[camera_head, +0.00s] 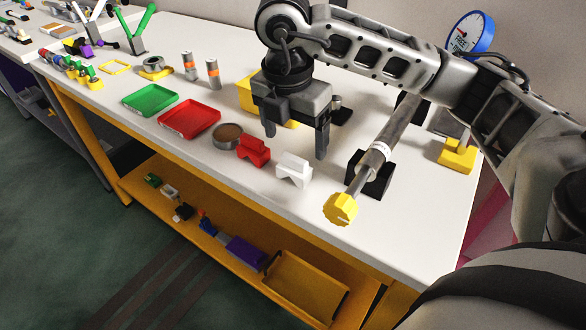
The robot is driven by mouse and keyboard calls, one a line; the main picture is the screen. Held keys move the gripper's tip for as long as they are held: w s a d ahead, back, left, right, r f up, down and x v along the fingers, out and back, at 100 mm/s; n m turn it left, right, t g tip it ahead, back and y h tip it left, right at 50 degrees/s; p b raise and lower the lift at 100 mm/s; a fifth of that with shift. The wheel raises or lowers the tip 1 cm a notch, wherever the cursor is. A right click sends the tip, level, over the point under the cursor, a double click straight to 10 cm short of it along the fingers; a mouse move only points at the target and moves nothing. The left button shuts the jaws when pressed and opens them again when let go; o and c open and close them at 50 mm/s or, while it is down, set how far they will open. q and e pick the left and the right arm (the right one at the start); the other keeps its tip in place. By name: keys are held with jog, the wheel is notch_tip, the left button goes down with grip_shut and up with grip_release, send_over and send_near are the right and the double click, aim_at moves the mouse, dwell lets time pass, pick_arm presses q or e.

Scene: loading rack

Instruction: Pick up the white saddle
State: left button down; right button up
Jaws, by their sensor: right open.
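The white saddle (294,170) stands on the white tabletop near its front edge. A red saddle-shaped block (253,152) is just left of it. My right gripper (296,146) is open and empty, with its fingers pointing down. In the picture it hangs just above and behind the white and red saddles, apart from the white one as far as I can tell. My left gripper does not show.
A metal cylinder with a yellow knob (341,208) rests on a black stand (372,181) right of the saddle. A round tin (228,135), red tray (189,119) and green tray (150,100) lie to the left. A yellow block (457,155) is at the right.

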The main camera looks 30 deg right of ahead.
aim_at(295, 157)
jog(key=f, duration=0.5)
jog(key=f+p, duration=0.1)
jog(key=f, duration=0.2)
jog(key=shift+w+d+f, duration=0.1)
jog(key=shift+w+d, duration=0.3)
jog(key=c, duration=1.1)
